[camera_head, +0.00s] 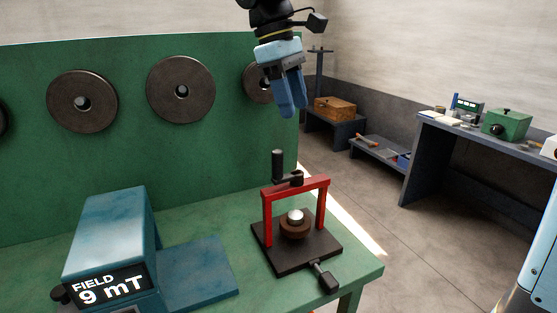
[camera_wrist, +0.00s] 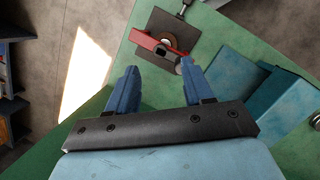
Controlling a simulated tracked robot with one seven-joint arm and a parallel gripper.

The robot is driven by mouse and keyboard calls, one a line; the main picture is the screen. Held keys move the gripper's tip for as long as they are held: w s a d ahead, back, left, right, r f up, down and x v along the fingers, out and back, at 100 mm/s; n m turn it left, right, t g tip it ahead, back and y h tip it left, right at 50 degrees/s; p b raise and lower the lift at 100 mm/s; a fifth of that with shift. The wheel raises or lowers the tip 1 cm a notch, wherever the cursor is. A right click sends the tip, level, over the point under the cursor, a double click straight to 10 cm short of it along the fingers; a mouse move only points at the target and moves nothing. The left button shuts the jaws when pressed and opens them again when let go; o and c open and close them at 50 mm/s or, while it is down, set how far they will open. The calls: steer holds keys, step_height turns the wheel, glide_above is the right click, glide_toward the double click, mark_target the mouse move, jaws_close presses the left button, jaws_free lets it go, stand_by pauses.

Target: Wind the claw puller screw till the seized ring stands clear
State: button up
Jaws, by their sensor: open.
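The claw puller is a red frame (camera_head: 268,213) standing on a dark base plate (camera_head: 274,264) at the right end of the green bench. A black crank handle (camera_head: 278,166) stands upright at the left of the screw head on top of the frame. Under the crossbar, a brown ring (camera_head: 295,229) sits around a post with a bright silver top (camera_head: 296,215). My gripper (camera_head: 291,112) is open and empty, above the puller and apart from it. In the wrist view, my gripper (camera_wrist: 156,85) shows both blue fingers apart, with the red frame (camera_wrist: 146,42) beyond them.
A blue box reading "FIELD 9 mT" (camera_head: 108,245) stands left of the puller, with a flat blue slab (camera_head: 196,270) between. A black-handled lever (camera_head: 327,281) sticks out from the base plate's front. A green panel with dark discs (camera_head: 181,90) stands behind the bench (camera_head: 210,225).

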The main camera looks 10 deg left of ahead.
steer(key=n+h, duration=0.1)
steer(key=n, duration=0.1)
glide_toward(276, 151)
steer(key=r, duration=0.1)
steer(key=x, duration=1.3)
steer(key=shift+f, duration=0.1)
steer(key=shift+c, duration=0.2)
steer(key=c, duration=0.9)
steer(key=shift+s+a, duration=0.1)
steer(key=shift+a, duration=0.2)
jaws_close()
steer(key=shift+d, duration=0.15)
